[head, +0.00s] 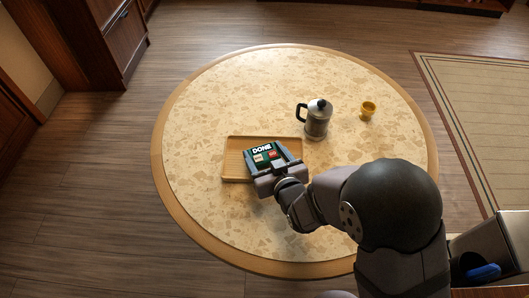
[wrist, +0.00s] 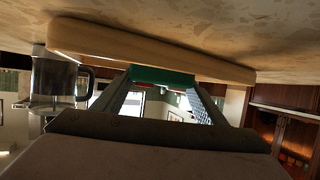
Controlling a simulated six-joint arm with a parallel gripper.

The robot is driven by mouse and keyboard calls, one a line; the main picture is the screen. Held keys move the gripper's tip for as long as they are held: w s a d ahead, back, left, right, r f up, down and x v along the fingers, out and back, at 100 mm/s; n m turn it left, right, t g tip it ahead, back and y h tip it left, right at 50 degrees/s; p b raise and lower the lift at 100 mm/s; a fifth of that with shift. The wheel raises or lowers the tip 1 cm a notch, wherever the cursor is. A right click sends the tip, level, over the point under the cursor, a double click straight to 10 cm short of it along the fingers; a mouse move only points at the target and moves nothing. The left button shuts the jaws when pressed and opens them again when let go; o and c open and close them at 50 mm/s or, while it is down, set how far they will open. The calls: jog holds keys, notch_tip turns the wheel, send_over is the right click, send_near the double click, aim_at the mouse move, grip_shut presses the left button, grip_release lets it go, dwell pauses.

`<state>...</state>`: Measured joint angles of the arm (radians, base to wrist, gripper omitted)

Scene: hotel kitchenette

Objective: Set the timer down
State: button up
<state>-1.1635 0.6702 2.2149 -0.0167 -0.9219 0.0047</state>
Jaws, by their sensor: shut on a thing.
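The timer (head: 263,154) is a dark green block with a screen reading DONE and small white and red patches. My gripper (head: 273,162) is shut on it, one finger along each side. In the head view the timer appears over the wooden tray (head: 233,171). In the wrist view, which looks upside down, the green timer (wrist: 163,75) shows between my fingers, close to the tray (wrist: 150,48). I cannot tell whether it touches the tray. My gripper and the timer hide part of the tray.
A French press (head: 317,120) with a black handle stands right of the tray; it also shows in the wrist view (wrist: 52,82). The round table (head: 222,95) is clear behind and left of the tray.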

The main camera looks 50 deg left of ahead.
jog(key=o, duration=1.2)
jog(key=shift+f, duration=0.1)
jog(key=shift+d+r, duration=0.1)
jog(key=shift+r, duration=0.15)
jog(key=shift+v, duration=3.7)
